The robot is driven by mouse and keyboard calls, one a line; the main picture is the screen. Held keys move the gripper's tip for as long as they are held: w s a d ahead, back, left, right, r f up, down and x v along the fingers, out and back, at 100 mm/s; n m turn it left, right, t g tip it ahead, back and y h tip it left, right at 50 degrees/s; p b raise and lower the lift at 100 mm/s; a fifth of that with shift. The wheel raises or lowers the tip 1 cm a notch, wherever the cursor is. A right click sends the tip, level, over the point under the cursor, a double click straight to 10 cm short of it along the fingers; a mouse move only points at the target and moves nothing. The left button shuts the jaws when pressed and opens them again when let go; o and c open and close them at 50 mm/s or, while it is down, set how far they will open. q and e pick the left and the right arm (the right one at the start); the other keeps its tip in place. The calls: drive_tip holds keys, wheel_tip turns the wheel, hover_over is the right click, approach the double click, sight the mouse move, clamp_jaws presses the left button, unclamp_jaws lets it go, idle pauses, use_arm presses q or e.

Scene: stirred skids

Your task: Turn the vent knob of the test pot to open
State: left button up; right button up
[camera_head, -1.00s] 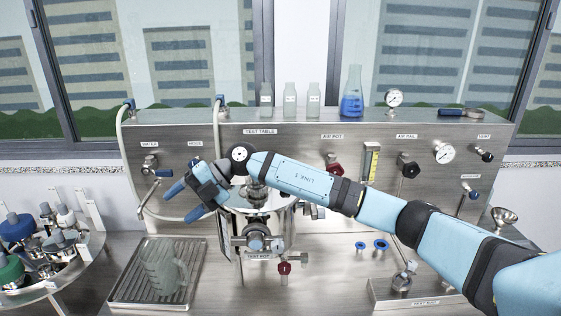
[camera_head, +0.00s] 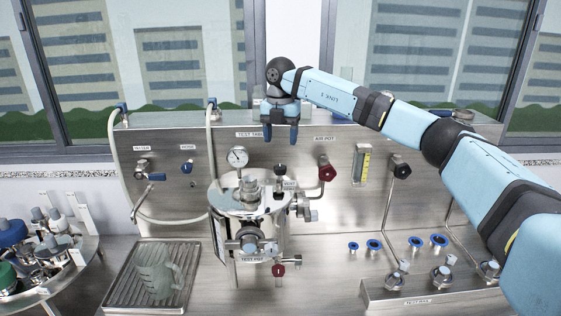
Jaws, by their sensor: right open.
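The test pot (camera_head: 238,205) is a steel vessel with a dial gauge on its lid, standing at the middle of the bench. Its vent knob (camera_head: 280,169) is small and black, on top of the lid's right side, beside a small VENT label (camera_head: 289,185). My right gripper (camera_head: 280,138) points down above the knob, with two blue fingers apart and nothing between them. A gap shows between fingertips and knob. Which way the knob is turned cannot be told. My left gripper is not in view.
A steel panel (camera_head: 230,150) stands behind the pot. A red knob (camera_head: 327,172) is to the right of the vent knob. A hose (camera_head: 211,150) hangs at left. A drip tray (camera_head: 118,290) holds a clear jug (camera_head: 158,276). Blue rings (camera_head: 375,245) lie at right.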

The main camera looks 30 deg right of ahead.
sight(281, 166)
wheel_tip(281, 166, down, 8)
drive_tip(key=shift+f+p, duration=0.25)
drive_tip(key=shift+p, duration=0.7)
drive_tip(key=c, duration=0.7)
drive_tip(key=shift+c, duration=1.1)
